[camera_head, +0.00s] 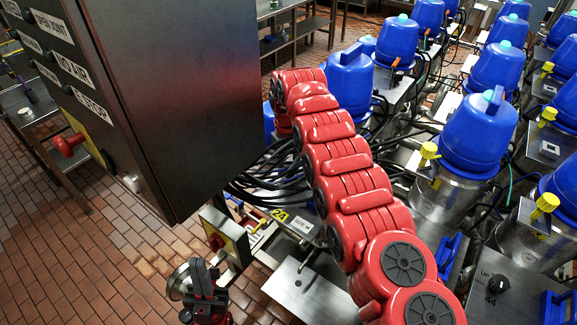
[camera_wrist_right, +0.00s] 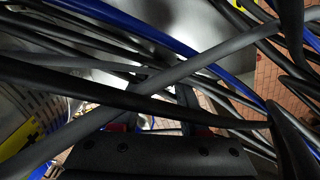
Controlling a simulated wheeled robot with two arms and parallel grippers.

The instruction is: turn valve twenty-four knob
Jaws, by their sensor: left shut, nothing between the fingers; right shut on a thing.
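A yellow label reading 24 (camera_head: 280,215) shows on the equipment below the black hoses in the head view. I cannot pick out the valve twenty-four knob with certainty. My left gripper (camera_head: 203,270) is black, shut and empty at the lower left of the head view. My red right arm runs up the middle, and its gripper is hidden there. In the right wrist view my right gripper (camera_wrist_right: 160,105) reaches in among dark hoses. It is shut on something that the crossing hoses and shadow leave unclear.
A large dark cabinet (camera_head: 180,90) with labels and a red button (camera_head: 68,144) fills the upper left. Blue-topped valve units (camera_head: 478,130) stand in rows at right. Black hoses (camera_head: 262,170) crowd around the right arm. The brick floor (camera_head: 90,260) is open at lower left.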

